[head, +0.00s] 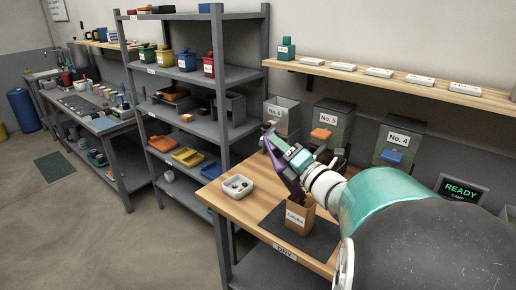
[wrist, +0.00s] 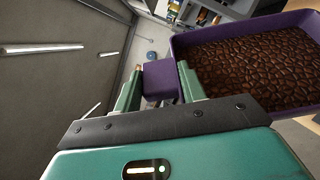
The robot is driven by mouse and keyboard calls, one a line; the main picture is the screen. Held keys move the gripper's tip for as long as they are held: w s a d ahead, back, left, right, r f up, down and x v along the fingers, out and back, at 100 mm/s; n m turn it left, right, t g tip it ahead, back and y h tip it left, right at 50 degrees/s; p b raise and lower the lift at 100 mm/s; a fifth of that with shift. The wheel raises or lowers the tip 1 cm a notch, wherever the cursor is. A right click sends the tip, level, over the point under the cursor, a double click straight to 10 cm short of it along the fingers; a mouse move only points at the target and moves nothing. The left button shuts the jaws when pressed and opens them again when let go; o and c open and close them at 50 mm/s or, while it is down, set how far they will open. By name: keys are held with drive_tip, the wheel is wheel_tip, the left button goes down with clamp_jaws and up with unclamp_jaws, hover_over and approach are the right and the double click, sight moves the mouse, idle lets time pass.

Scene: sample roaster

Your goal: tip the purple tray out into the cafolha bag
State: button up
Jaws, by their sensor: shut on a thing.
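The purple tray (head: 282,168) is in the air above the wooden bench, behind and above the bag, seen as a narrow slanted shape in the head view. In the wrist view the tray (wrist: 178,45) is full of brown beans (wrist: 255,68). My gripper (wrist: 160,82) is shut on the tray's purple handle block (wrist: 158,78); in the head view my gripper (head: 276,145) partly covers the tray. The brown paper cafolha bag (head: 299,217) stands upright on a dark mat, its front label readable. The inside of the bag is hidden.
A white dish (head: 238,186) with small round things stands left of the bag on the bench. Bins labelled No. 5 (head: 329,123) and No. 4 (head: 398,140) stand behind. A grey shelf rack (head: 216,100) rises at the left. The dark mat (head: 320,236) has bare room around the bag.

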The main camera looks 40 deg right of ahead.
drive_tip(key=s+d+m+t+h, duration=0.1)
drive_tip(key=s+d+m+h, duration=0.3)
drive_tip(key=d+m, duration=0.3)
drive_tip(key=s+d+f+m+t+h, duration=0.1)
drive_tip(key=s+d+m+h, duration=0.3)
drive_tip(key=d+m, duration=0.3)
drive_tip(key=shift+s+d+f+m+t, duration=0.35)
drive_tip(key=shift+s+d, duration=0.35)
drive_tip(key=shift+d, duration=0.45)
idle(0.7)
idle(0.8)
drive_tip(key=shift+r, duration=0.1)
idle(0.4)
